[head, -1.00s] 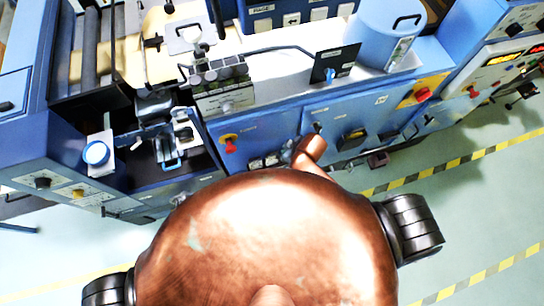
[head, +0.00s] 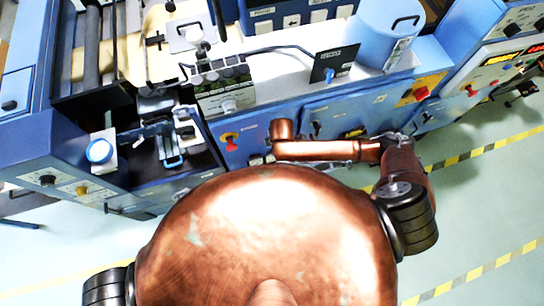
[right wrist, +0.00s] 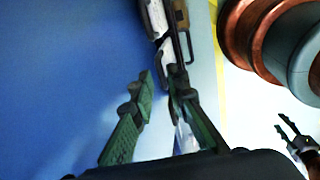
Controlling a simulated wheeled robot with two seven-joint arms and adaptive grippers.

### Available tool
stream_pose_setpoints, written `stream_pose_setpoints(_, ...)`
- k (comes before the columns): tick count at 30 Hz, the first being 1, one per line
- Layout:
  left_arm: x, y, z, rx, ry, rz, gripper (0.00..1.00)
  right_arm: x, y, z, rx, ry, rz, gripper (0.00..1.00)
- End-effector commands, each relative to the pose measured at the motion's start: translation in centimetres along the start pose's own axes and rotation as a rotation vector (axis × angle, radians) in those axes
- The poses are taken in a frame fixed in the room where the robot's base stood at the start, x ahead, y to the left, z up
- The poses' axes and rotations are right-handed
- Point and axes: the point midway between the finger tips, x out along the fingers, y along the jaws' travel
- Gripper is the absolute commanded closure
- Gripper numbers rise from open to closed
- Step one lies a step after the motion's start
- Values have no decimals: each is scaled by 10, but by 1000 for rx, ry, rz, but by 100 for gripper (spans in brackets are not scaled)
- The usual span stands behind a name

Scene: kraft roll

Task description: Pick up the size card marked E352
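No card with a readable E352 shows. A small black card or plate (head: 334,64) with unreadable light print and a blue knob stands on the white machine top in the head view. My right gripper (right wrist: 159,76) shows in the right wrist view, its two green-padded fingers apart with nothing clearly between them, in front of a blue surface. In the head view my right arm crosses the machine front, but its gripper is hidden. What looks like my left gripper (right wrist: 285,124) shows small at the right wrist view's lower right, its fingers apart; the head view does not show it.
A blue cylindrical canister (head: 389,34) stands right of the black card. Blue machine fronts carry a red switch (head: 421,93). Yellow-black floor tape (head: 490,149) lies at right on open floor.

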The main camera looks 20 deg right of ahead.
Motion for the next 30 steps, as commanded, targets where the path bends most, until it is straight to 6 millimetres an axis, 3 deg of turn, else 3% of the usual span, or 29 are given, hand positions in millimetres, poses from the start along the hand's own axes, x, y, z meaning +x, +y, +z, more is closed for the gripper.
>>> stream_pose_setpoints(15,-11,-1,-1,-1,0,-1,60,57,1,-10,1,2,1,86)
stream_pose_setpoints(22,-11,-2,-1,-1,0,-1,60,59,1,-10,1,2,2,86)
stream_pose_setpoints(30,-11,-2,0,-1,-1,-1,60,58,1,-10,1,2,2,100)
